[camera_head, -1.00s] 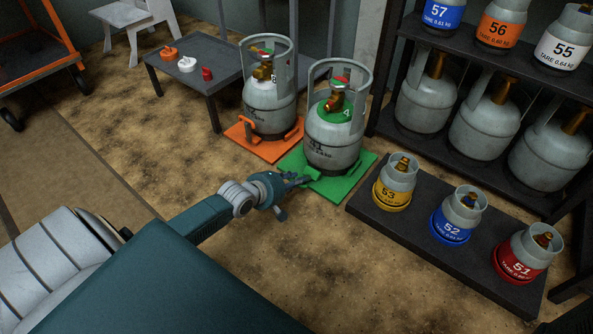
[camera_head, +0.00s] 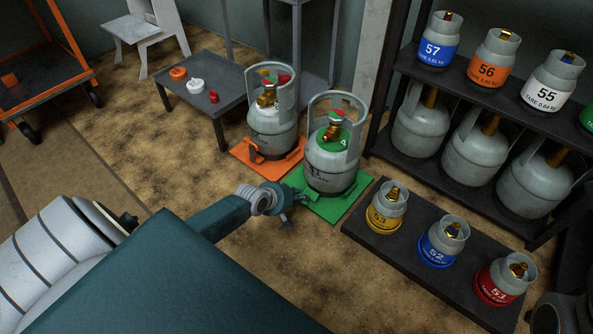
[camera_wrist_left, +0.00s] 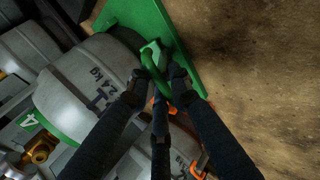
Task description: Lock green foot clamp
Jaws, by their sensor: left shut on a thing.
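The green foot clamp (camera_wrist_left: 151,54) is on the green plate (camera_head: 338,208), at the foot of the grey gas cylinder marked 4 (camera_head: 328,172). In the left wrist view the green plate (camera_wrist_left: 133,17) and the cylinder (camera_wrist_left: 85,85) fill the upper left. My left gripper (camera_head: 291,192) is low at the plate's left corner, and in the left wrist view its fingers (camera_wrist_left: 168,82) are shut on the green clamp's handle. The fingers hide part of the handle, and I cannot tell whether the clamp is locked. My right gripper is not in view.
A second cylinder (camera_head: 272,125) stands on an orange plate (camera_head: 238,149) with an orange clamp, close to the left. A low black platform (camera_head: 400,248) holds several small cylinders at the right. A dark table (camera_head: 236,100) and a shelf rack (camera_head: 385,105) stand behind. Bare floor lies in front.

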